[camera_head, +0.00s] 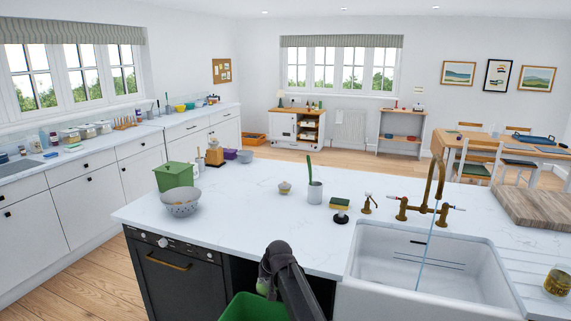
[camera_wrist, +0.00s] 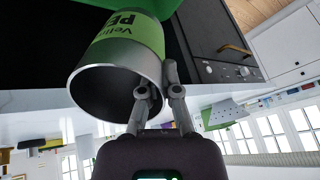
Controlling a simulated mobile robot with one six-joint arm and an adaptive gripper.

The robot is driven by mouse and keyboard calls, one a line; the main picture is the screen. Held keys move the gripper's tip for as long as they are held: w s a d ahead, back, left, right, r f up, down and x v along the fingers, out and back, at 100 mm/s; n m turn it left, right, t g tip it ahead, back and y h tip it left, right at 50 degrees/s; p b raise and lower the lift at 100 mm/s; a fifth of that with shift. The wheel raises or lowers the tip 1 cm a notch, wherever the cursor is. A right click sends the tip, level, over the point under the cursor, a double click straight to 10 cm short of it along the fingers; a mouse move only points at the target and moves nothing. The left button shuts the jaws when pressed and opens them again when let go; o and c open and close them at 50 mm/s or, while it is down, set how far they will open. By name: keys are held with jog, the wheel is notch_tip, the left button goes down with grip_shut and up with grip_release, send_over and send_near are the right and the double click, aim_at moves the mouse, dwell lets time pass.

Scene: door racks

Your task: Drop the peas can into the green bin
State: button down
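The peas can (camera_wrist: 126,50) has a green label with dark letters, partly cut off, and a grey metal end facing the wrist camera. My gripper (camera_wrist: 160,75) is closed at the can's rim, with one finger seemingly inside the end and one along its outer wall. The green bin (camera_head: 252,308) stands at the bottom of the head view, below the counter edge and partly behind my arm. A green strip of the bin (camera_wrist: 185,3) also shows beyond the can in the wrist view. In the head view a small light-green patch of the can (camera_head: 262,287) shows beside my arm, above the bin.
The island counter (camera_head: 240,220) is beyond the bin, with a dark dishwasher (camera_head: 178,280) to the left and a white sink (camera_head: 425,265) to the right. A green box (camera_head: 175,175), a colander (camera_head: 181,202) and a sponge (camera_head: 340,204) stand on the counter.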

dwell(0.3)
jog(key=c, duration=0.7)
grip_release()
jog(key=shift+r, duration=0.1)
